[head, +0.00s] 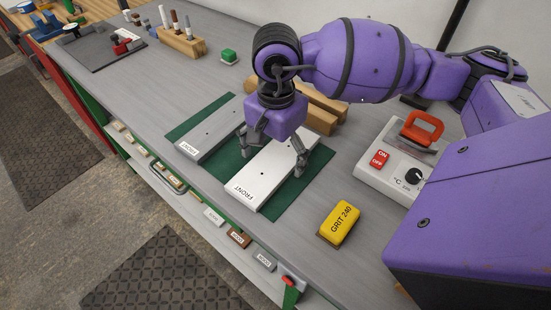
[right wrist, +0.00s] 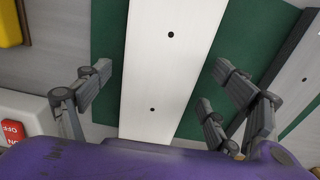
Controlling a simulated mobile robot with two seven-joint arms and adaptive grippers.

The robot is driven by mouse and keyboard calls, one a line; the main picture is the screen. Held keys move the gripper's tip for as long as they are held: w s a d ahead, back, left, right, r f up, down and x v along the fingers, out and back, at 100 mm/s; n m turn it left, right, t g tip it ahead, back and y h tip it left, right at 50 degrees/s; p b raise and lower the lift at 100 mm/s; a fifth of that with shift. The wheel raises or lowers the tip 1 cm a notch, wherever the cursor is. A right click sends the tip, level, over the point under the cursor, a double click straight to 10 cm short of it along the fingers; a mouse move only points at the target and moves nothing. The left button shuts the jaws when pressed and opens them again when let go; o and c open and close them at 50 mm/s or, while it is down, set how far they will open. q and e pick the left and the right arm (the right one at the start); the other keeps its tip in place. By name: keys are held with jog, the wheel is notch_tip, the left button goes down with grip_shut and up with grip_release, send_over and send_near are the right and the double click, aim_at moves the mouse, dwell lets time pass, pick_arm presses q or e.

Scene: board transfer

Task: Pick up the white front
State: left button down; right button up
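The white front (head: 262,181) is a flat white board marked FRONT, lying on a green mat (head: 290,199). In the right wrist view the white front (right wrist: 165,72) runs between my gripper's fingers and shows two small dark holes. My right gripper (head: 272,150) is above the board, open, with fingers on either side of it. In the right wrist view the fingers of my right gripper (right wrist: 165,95) stand apart from the board's long edges. My left gripper is not in view.
A grey front (head: 208,136) lies beside the white one on the mat. A yellow GRIT 240 block (head: 339,223) lies to the right, near a white control box (head: 388,165) with a red handle. Wooden blocks (head: 322,108) lie behind my gripper.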

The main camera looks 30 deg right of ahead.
aim_at(276, 159)
jog(key=c, duration=1.2)
jog(key=shift+r, duration=0.2)
